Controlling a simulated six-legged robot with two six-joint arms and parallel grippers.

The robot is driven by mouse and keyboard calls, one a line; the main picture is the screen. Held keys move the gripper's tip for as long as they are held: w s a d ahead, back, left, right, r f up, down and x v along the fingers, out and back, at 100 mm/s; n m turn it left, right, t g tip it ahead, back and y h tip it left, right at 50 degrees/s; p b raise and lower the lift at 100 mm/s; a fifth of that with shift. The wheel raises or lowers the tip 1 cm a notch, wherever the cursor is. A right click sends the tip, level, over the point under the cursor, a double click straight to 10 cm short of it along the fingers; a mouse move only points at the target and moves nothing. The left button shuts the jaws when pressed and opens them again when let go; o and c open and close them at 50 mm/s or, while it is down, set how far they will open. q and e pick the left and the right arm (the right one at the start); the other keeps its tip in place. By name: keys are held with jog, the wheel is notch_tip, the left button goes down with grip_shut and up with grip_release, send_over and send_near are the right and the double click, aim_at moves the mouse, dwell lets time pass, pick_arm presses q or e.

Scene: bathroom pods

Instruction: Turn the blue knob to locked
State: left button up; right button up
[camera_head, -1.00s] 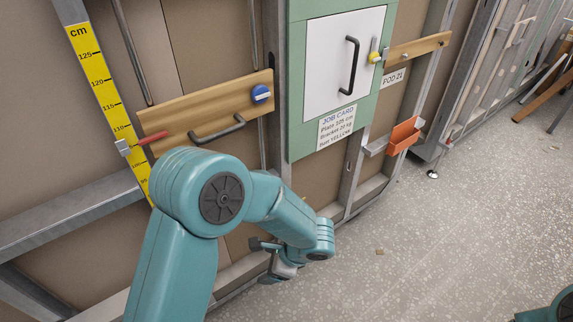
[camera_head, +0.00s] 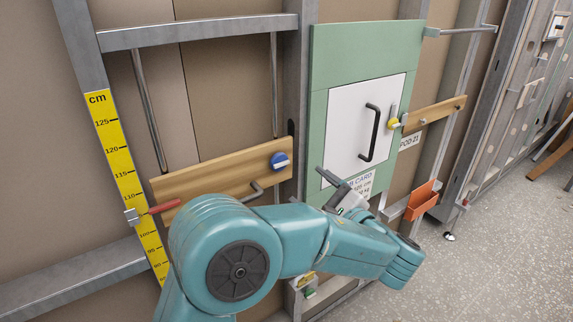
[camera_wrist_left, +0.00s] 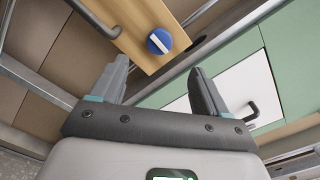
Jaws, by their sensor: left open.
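The blue knob (camera_head: 279,160) with a white bar across its face sits at the right end of a wooden board (camera_head: 205,182) on the wall. It also shows in the left wrist view (camera_wrist_left: 159,41), beyond the fingers and between their directions. My left gripper (camera_head: 335,182) is in front of the green panel, to the right of and below the knob, and apart from it. In the left wrist view its two fingers (camera_wrist_left: 160,85) are spread with nothing between them. No lock marking is readable at the knob. My right gripper is not in view.
A dark handle (camera_head: 258,192) on the board is partly hidden by my left arm. A white door with a black handle (camera_head: 371,132) and a yellow knob (camera_head: 394,123) are to the right. A red-handled tool (camera_head: 160,208) and an orange bin (camera_head: 422,201) flank the area.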

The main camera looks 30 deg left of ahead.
aim_at(282, 164)
pick_arm(q)
jog(key=p+x, duration=0.1)
jog(key=x, duration=0.9)
jog(key=shift+w+a, duration=0.2)
jog(key=shift+w, duration=0.05)
jog(key=shift+s, duration=0.1)
jog(key=c, duration=1)
